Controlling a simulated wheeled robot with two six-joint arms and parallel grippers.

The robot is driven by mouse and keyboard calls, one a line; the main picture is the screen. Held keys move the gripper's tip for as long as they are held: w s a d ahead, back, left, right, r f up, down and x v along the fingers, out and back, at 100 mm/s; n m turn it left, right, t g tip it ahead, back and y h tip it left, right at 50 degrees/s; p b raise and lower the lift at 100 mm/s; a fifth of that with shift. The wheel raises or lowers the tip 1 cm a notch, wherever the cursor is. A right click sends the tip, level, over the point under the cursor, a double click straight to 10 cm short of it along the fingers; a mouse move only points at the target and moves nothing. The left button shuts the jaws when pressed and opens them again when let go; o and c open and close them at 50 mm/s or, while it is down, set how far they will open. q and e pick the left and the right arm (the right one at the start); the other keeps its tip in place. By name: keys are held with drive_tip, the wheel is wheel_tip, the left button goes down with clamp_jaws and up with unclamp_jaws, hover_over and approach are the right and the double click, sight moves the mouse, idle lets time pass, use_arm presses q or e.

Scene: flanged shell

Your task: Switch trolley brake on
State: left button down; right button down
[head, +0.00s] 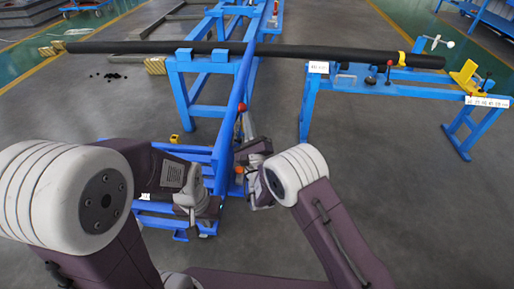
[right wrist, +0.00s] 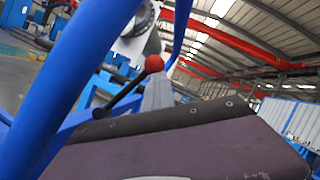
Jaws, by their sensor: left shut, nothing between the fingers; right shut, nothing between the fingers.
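The blue trolley (head: 222,150) stands between my arms, its long blue bar running away from me. A red ball knob (head: 241,107) shows beside the bar, and a second orange-red knob (head: 239,169) shows lower down. My right gripper (head: 246,124) is shut and empty, right of the bar and close to the upper knob. In the right wrist view a red ball (right wrist: 154,63) on a black lever (right wrist: 121,94) stands beside a grey finger; I cannot tell whether they touch. My left gripper (head: 190,206) is shut and empty, low over the trolley's left side.
A long black pipe (head: 290,51) lies across the blue stands at the back. A blue stand (head: 310,105) with levers and yellow fittings is at the right. Blue tubes (right wrist: 95,60) cross close in the right wrist view. The floor at the right is clear.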

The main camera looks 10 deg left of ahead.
drive_tip(key=shift+a+r, duration=0.15)
drive_tip(key=p+v, duration=0.1)
drive_tip(key=v, duration=0.8)
idle(0.4)
